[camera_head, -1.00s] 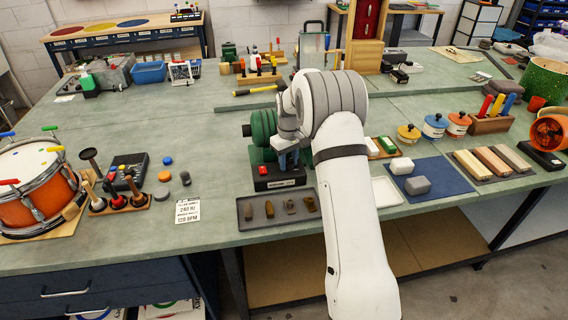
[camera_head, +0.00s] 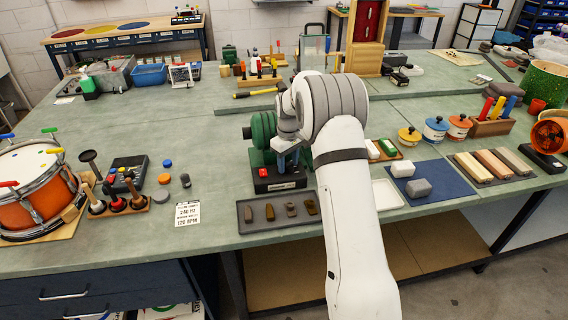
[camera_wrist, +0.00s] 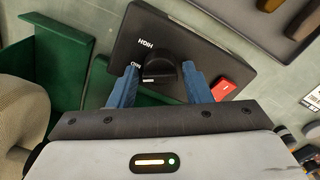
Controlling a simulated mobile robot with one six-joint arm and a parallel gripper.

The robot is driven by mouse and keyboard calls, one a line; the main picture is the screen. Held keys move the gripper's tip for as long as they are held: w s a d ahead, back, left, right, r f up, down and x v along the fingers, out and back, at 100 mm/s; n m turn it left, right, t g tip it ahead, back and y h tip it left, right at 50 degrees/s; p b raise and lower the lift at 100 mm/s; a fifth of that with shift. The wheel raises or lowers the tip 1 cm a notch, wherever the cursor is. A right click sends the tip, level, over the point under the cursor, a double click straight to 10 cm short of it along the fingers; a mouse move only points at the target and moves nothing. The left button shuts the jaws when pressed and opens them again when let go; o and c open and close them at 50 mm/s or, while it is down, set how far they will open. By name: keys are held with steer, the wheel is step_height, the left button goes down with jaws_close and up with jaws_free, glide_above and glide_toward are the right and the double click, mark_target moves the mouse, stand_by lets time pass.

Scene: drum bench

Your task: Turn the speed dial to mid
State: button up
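The speed dial (camera_wrist: 160,68) is a black knob on a black control box (camera_wrist: 195,40). In the wrist view, HIGH is printed above it and a partly covered MID label is to its left. My gripper (camera_wrist: 160,73) has its blue fingers on either side of the knob, with small gaps, so it looks open around it. I cannot tell for sure where the dial points. In the head view my gripper (camera_head: 285,160) is over the box (camera_head: 279,182), and my arm and gripper hide the dial.
A red button (camera_wrist: 222,88) is on the box close to the right finger. Green machine parts (camera_head: 262,130) stand behind the box. A dark tray (camera_head: 262,222) with several small blocks lies in front. A printed card (camera_head: 187,213) lies to the left.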

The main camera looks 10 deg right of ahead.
mark_target(289, 162)
steer(key=shift+o, duration=0.8)
steer(key=shift+s+f, duration=0.1)
step_height(289, 162, up, 7)
steer(key=shift+r+b, duration=0.2)
steer(key=shift+b, duration=0.25)
steer(key=shift+r, duration=0.2)
